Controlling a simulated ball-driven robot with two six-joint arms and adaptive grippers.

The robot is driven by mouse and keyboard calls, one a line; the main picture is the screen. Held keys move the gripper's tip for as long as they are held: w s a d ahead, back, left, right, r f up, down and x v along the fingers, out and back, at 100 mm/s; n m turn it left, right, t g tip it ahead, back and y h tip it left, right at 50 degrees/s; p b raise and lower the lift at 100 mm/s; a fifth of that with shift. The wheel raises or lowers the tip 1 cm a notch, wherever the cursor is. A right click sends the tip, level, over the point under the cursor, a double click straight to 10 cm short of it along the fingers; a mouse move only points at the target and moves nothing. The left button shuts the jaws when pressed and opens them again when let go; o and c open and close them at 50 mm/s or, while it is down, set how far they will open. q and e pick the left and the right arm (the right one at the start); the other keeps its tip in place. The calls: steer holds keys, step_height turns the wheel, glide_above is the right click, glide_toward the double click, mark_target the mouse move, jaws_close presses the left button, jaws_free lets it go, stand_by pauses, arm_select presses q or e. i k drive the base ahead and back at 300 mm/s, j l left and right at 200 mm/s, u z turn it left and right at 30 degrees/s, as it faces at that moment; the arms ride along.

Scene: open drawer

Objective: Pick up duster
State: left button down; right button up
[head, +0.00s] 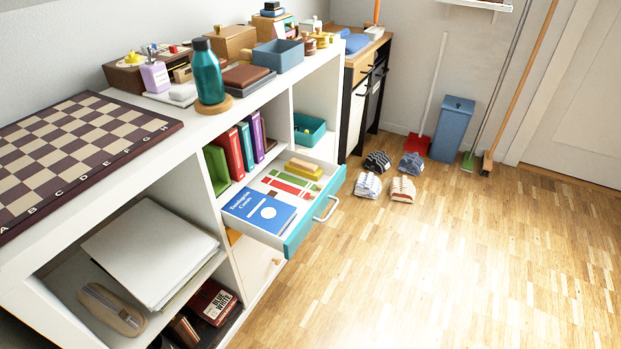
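A tan and yellow block (304,168), which looks like the duster, lies at the back right of the open drawer (300,236). The drawer has a white inside and a teal front with a pale handle. In front of the block are red, green and white flat items (290,184). A blue booklet (260,209) lies at the left of the drawer. Neither of my grippers shows in the head view.
The drawer juts out of a white shelf unit holding upright books (235,153). A chessboard (70,150) and a teal bottle (207,72) are on top. The wooden floor at right is clear.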

mark_target(308, 169)
steer(key=u, duration=3.85)
steer(key=z, duration=3.7)
steer(key=i+l+u, duration=0.2)
steer(key=i+l, duration=0.2)
steer(key=l, duration=0.1)
